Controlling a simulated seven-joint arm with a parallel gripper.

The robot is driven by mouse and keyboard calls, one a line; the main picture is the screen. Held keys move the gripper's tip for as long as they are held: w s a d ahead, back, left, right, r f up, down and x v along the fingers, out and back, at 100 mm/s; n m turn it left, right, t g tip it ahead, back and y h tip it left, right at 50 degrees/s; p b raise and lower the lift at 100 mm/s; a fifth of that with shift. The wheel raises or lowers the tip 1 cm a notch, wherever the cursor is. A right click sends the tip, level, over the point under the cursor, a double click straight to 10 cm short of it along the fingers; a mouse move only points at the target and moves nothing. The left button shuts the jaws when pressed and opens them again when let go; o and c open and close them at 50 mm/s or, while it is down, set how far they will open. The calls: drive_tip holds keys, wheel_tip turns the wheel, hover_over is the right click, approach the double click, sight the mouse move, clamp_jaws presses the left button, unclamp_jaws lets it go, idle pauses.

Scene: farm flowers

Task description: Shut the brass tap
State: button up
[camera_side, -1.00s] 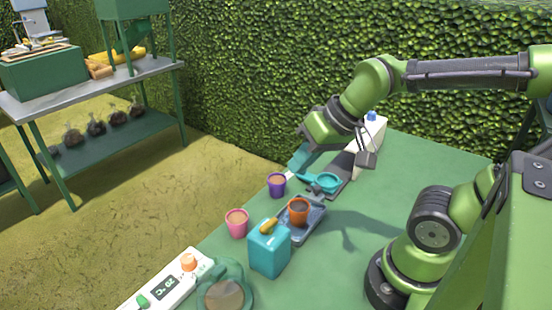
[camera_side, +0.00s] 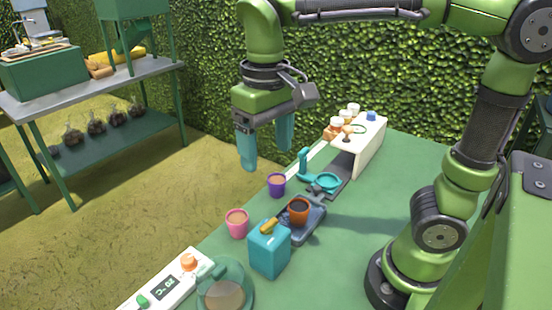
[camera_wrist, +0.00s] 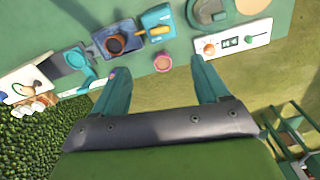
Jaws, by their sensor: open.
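A small teal tank (camera_side: 269,252) stands on the green table with a yellow, brass-like lever (camera_side: 269,226) on top, pointing toward the orange pot. This lever looks like the tap; whether it is open or shut I cannot tell. It also shows in the wrist view (camera_wrist: 160,30). The orange pot (camera_side: 299,216) with dark contents sits on a blue-grey tray (camera_side: 311,223) beside the tank. My gripper (camera_side: 266,155) is open and empty, pointing down, high above the table's far edge and apart from the tank. Its two teal fingers also frame the wrist view (camera_wrist: 161,80).
A purple cup (camera_side: 277,188) and a pink cup (camera_side: 237,229) stand near the table edge. A teal dish (camera_side: 327,181) lies before a white box (camera_side: 369,154) with small items on top. A white control panel (camera_side: 178,284) and a clear round cover (camera_side: 225,276) are at front left.

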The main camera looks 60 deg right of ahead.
sight(269, 223)
wheel_tip(269, 223, down, 17)
drive_tip(key=shift+r, duration=0.2)
idle(0.3)
drive_tip(key=c, duration=1)
drive_tip(key=shift+n, duration=0.9)
drive_tip(key=shift+c, duration=0.3)
drive_tip(key=o, duration=1.1)
drive_tip(key=shift+c, duration=0.2)
